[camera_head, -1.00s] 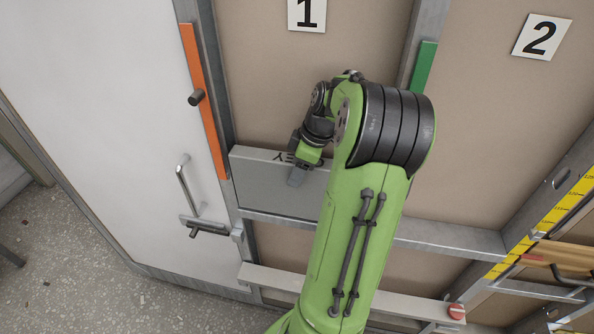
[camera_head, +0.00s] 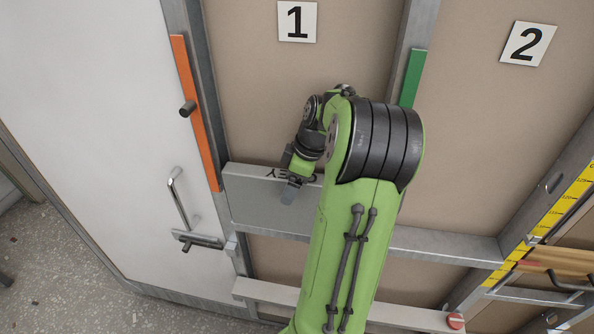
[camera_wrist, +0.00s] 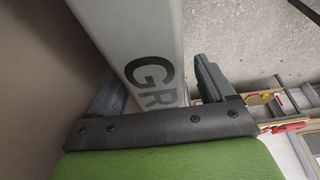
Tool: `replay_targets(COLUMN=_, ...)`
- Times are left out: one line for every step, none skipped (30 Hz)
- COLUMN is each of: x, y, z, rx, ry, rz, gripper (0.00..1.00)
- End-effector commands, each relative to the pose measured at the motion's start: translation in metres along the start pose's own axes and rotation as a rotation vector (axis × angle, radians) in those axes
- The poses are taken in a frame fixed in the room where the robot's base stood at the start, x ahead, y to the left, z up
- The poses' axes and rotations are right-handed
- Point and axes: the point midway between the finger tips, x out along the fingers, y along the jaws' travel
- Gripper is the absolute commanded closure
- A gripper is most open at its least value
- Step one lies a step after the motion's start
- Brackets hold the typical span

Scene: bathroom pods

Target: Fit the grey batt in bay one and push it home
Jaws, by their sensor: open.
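The grey batt (camera_head: 262,211) is a flat grey block low in bay one, under the number 1 sign (camera_head: 297,21). Its lower edge is at the metal cross rail, and its right part is hidden behind my arm. Dark lettering on its pale upper edge reads partly, starting "GR" in the wrist view (camera_wrist: 150,45). My gripper (camera_head: 289,192) is at this upper edge, pointing down. In the wrist view my gripper (camera_wrist: 156,73) is open, with one finger on each side of the batt's edge. I cannot tell whether either finger touches it.
A green strip (camera_head: 413,78) is on the right stud. Left is a white door (camera_head: 90,120) with a handle (camera_head: 176,200). Bay two's sign (camera_head: 528,44) and a yellow scale (camera_head: 568,203) are at right.

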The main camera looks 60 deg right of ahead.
Motion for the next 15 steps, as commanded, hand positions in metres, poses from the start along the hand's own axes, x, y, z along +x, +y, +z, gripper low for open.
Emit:
replay_targets(x=-0.01, y=0.001, z=0.0, rx=0.003, ry=-0.001, rz=0.005, gripper=0.18)
replay_targets(x=-0.017, y=0.001, z=0.0, rx=0.003, ry=-0.001, rz=0.006, gripper=0.18)
replay_targets(x=-0.028, y=0.001, z=0.0, rx=0.002, ry=-0.003, rz=0.009, gripper=0.18)
replay_targets(x=-0.037, y=0.001, z=0.0, rx=0.002, ry=-0.001, rz=0.007, gripper=0.18)
replay_targets(x=-0.046, y=0.002, z=0.0, rx=0.002, ry=-0.001, rz=0.008, gripper=0.18)
replay_targets(x=-0.058, y=0.001, z=0.0, rx=0.001, ry=-0.002, rz=0.008, gripper=0.18)
replay_targets(x=-0.067, y=0.002, z=-0.001, rx=0.003, ry=-0.001, rz=0.009, gripper=0.18)
replay_targets(x=-0.076, y=0.001, z=-0.001, rx=0.001, ry=-0.002, rz=0.007, gripper=0.18)
replay_targets(x=-0.088, y=0.001, z=-0.001, rx=0.002, ry=-0.002, rz=0.007, gripper=0.18)
replay_targets(x=-0.097, y=0.002, z=-0.001, rx=0.001, ry=-0.001, rz=0.008, gripper=0.18)
replay_targets(x=-0.105, y=0.001, z=-0.001, rx=0.002, ry=-0.002, rz=0.006, gripper=0.18)
replay_targets(x=-0.116, y=0.001, z=-0.001, rx=0.002, ry=-0.001, rz=0.006, gripper=0.18)
replay_targets(x=-0.123, y=0.001, z=-0.001, rx=0.002, ry=0.0, rz=0.006, gripper=0.18)
replay_targets(x=-0.13, y=0.001, z=-0.001, rx=0.001, ry=-0.001, rz=0.005, gripper=0.18)
replay_targets(x=-0.137, y=0.001, z=-0.001, rx=0.003, ry=-0.001, rz=0.005, gripper=0.18)
